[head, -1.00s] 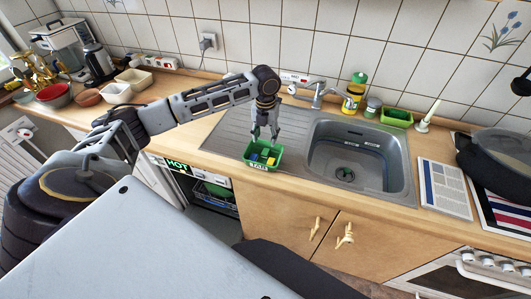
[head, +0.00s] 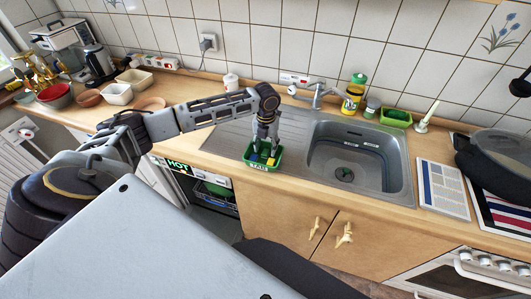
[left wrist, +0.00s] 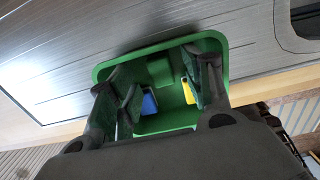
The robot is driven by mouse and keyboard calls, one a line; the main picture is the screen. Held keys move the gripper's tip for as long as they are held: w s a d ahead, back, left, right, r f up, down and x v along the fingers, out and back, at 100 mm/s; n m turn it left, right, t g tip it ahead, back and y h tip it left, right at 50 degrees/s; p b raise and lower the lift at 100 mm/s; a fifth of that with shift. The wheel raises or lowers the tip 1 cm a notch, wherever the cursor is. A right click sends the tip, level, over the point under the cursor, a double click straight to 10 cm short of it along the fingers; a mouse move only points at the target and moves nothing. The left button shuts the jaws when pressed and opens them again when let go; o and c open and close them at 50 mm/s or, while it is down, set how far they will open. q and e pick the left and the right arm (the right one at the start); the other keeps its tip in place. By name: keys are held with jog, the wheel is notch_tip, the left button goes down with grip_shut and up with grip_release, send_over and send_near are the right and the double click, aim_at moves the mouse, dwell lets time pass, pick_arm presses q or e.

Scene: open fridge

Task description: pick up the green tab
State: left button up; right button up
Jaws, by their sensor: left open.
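A small green tray (head: 259,168) labelled TAB stands on the counter's front edge by the sink's drainboard. It also shows in the left wrist view (left wrist: 221,46). In that view a green tab (left wrist: 160,71) lies in the far part of the tray, hard to tell from the green floor. A blue tab (left wrist: 149,101) and a yellow tab (left wrist: 188,90) lie nearer. My left gripper (head: 264,152) is open and points down into the tray. In the wrist view its fingers (left wrist: 165,85) stand apart, with the green tab between them and partly beyond. Contact cannot be told. My right gripper is not in view.
The steel sink (head: 360,155) is right of the tray, with a tap (head: 318,90) behind. A white jar (head: 231,81) stands at the back. A yellow bottle (head: 353,93) and a green container (head: 396,117) stand behind the sink. Bowls (head: 118,94) are at the left.

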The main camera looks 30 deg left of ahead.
pick_arm(q)
jog(key=shift+f, duration=1.1)
jog(key=shift+c, duration=0.4)
jog(key=c, duration=0.8)
